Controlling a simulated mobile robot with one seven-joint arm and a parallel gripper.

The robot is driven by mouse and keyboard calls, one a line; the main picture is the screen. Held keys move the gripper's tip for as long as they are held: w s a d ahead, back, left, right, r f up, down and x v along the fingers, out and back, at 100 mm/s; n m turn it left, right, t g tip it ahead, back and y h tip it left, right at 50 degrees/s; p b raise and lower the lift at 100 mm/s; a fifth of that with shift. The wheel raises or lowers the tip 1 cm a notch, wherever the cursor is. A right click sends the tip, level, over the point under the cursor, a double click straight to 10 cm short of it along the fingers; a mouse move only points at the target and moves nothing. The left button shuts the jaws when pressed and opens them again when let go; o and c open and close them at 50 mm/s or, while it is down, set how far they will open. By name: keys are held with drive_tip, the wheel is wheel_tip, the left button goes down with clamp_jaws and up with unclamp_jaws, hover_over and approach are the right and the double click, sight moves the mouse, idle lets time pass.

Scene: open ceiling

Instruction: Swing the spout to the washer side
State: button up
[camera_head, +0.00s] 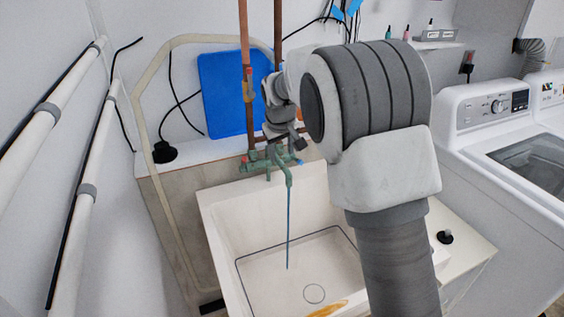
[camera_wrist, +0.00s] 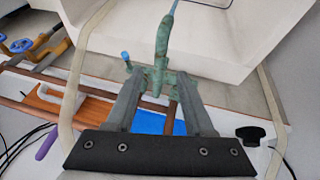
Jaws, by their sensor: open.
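The green faucet (camera_head: 257,162) stands at the back of the white sink (camera_head: 212,212). Its spout (camera_head: 289,179) points forward over the basin, with a thin blue stream falling from its end. In the wrist view the spout (camera_wrist: 162,50) extends away from the faucet body, beyond and between my fingertips. My gripper (camera_wrist: 161,78) is open, with one finger on each side of the spout's base. I cannot tell whether either finger touches it. In the head view my arm hides part of the faucet's surroundings, and my gripper is small and partly hidden.
The white washer (camera_head: 462,132) stands right of the sink, with a narrow counter between them bearing a black knob-like piece (camera_head: 445,237). Copper pipes (camera_head: 246,60) rise behind the faucet, before a blue panel (camera_head: 222,95). A pale hose (camera_head: 150,130) loops at left. The basin interior is mostly clear.

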sight(282, 164)
drive_tip(key=x, duration=0.6)
clamp_jaws()
idle(1.3)
